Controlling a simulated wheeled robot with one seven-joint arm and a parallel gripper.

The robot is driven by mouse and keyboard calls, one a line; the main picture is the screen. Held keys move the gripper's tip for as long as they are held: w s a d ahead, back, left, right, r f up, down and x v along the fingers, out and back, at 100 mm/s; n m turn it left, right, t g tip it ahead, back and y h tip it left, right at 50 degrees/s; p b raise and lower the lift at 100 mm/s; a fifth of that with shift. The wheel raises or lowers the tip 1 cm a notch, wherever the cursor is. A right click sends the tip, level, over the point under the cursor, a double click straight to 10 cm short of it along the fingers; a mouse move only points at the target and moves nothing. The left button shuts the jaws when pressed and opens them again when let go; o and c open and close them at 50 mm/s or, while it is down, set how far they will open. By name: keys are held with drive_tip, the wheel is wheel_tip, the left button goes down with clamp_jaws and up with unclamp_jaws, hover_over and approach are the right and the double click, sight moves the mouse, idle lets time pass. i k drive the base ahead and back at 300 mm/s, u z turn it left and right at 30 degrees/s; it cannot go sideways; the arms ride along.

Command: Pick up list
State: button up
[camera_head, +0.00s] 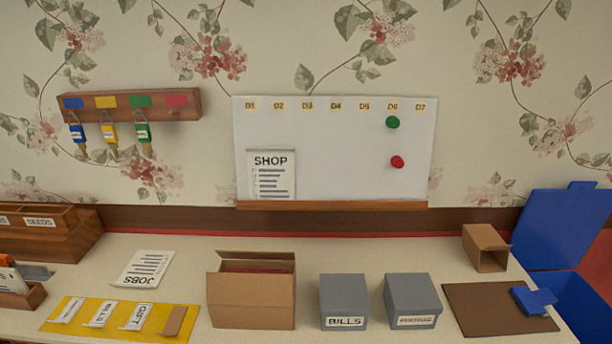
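Two sheets look like lists. A white sheet headed SHOP (271,175) stands upright against the whiteboard (340,150), at its lower left, with its bottom edge at the wooden ledge (330,205). A white sheet headed JOBS (143,268) lies on the table at the left. Both have lines of dark print too small to read. My gripper is not in view.
An open cardboard box (252,302), a grey BILLS box (344,303) and another grey box (411,302) stand along the front. A yellow mat (62,325) with several labelled pieces lies front left. A key rack (190,102) hangs left. Bare table separates JOBS from the wall.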

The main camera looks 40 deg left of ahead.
sight(270, 171)
drive_tip(key=u, duration=1.85)
drive_tip(key=k, duration=1.15)
drive_tip(key=u, duration=0.8)
drive_tip(key=i, duration=1.85)
drive_tip(key=z, duration=1.2)
drive_tip(key=i, duration=0.6)
drive_tip(key=z, duration=0.65)
